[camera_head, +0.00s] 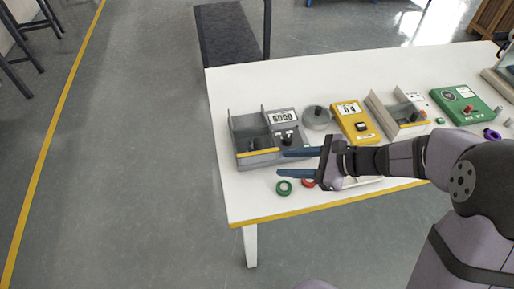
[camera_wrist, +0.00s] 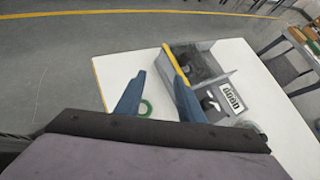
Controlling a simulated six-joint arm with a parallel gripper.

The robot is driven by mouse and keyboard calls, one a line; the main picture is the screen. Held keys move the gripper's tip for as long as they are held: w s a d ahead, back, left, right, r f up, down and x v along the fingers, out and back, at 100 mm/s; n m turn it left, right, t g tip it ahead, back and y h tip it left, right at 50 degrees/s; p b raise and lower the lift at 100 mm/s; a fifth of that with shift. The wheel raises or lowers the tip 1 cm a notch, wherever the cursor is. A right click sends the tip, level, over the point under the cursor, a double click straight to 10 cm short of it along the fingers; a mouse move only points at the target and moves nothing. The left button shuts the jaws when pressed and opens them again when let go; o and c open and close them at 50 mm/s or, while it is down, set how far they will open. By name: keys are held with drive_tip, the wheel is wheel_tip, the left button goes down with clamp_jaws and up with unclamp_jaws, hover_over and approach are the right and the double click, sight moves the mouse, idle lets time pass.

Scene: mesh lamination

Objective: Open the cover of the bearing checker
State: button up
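The grey device with a digital display (camera_head: 284,116), which I take to be the bearing checker, stands at the table's left end. Its left half is a box-like bay with upright side panels and a yellow front strip (camera_head: 258,153); the strip also shows in the wrist view (camera_wrist: 176,67). Dark parts show inside the bay. I cannot tell the cover's exact position. My gripper (camera_head: 281,162) is open and empty at the device's front right corner. In the wrist view my gripper (camera_wrist: 151,68) has one blue finger overlapping the device's front; contact is unclear.
A green ring (camera_head: 284,187) and a partly hidden red ring (camera_head: 308,183) lie near the fingers. A round grey item (camera_head: 317,118), yellow meter (camera_head: 355,121), beige device (camera_head: 397,112) and green device (camera_head: 463,104) stand rightward. The white table (camera_head: 232,92) is clear at its far left.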

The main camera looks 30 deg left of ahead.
sight(258, 141)
drive_tip(key=shift+w+a+f+m+t+y, duration=0.3)
drive_tip(key=shift+w+a+f+m, duration=0.3)
drive_tip(key=shift+a, duration=1.55)
drive_tip(key=shift+w+a+f+m+t+y, duration=0.15)
drive_tip(key=shift+w+a+f+m+y, duration=0.45)
drive_tip(key=shift+a, duration=1.55)
drive_tip(key=shift+w+a+f+m+t+y, duration=0.25)
drive_tip(key=shift+w+a+f+m, duration=0.4)
drive_tip(key=shift+a, duration=1.5)
drive_tip(key=shift+r, duration=0.15)
clamp_jaws()
